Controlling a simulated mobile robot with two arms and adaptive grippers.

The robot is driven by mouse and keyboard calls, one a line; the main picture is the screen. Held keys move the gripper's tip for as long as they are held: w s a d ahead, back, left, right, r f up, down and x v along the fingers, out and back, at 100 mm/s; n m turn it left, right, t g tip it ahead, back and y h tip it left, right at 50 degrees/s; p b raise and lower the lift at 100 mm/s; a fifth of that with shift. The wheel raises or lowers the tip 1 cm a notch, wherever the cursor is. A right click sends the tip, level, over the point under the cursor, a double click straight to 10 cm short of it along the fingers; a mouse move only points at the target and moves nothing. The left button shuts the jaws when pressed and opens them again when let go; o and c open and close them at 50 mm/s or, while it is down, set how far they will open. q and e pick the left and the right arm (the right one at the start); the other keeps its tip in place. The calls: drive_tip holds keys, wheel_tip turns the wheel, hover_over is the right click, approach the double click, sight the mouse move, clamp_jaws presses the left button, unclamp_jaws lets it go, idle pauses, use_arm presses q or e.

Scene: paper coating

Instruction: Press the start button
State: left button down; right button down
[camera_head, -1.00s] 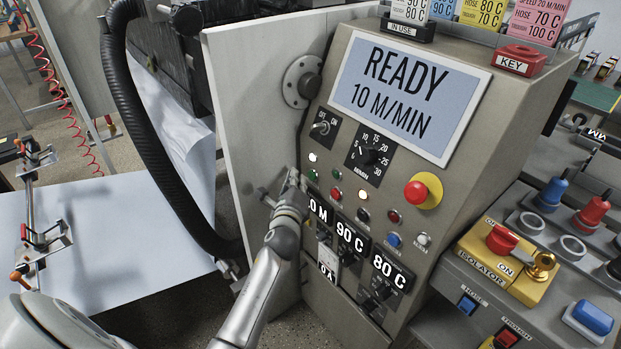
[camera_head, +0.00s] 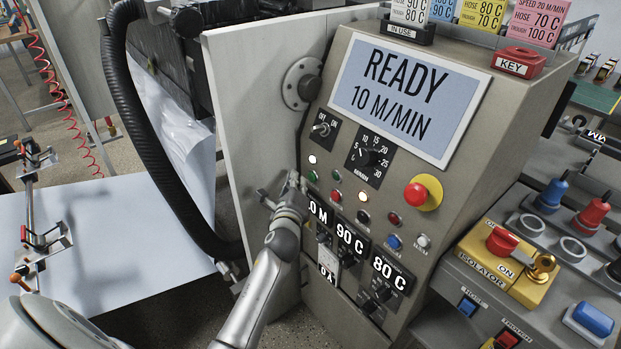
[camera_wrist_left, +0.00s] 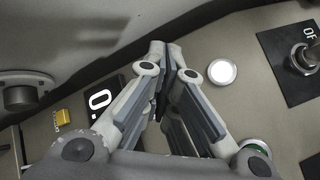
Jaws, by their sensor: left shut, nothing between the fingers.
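The control panel (camera_head: 310,240) carries a screen (camera_head: 409,95) reading READY 10 M/MIN. Below it are rows of small round buttons and lamps, including a green one (camera_head: 312,176) at the left and a lit white one (camera_head: 312,160) above it. No start label is legible, so I cannot tell which is the start button. My left gripper (camera_head: 291,180) is shut and empty at the panel's left edge, just left of the green button. In the left wrist view its fingertips (camera_wrist_left: 165,46) meet near a white round lamp (camera_wrist_left: 222,72); a green button (camera_wrist_left: 255,148) is partly hidden. My right gripper is not in view.
A red emergency knob on a yellow base (camera_head: 430,192) sticks out at the right of the panel. A rotary dial (camera_head: 368,157) and toggle switch (camera_head: 321,129) sit above the buttons. A black hose (camera_head: 150,130) hangs at the left. A yellow isolator box (camera_head: 500,270) stands lower right.

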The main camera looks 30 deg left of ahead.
use_arm(q)
drive_tip(key=shift+w, duration=0.1)
idle(0.3)
drive_tip(key=shift+w+d, duration=0.15)
drive_tip(key=shift+w, duration=0.15)
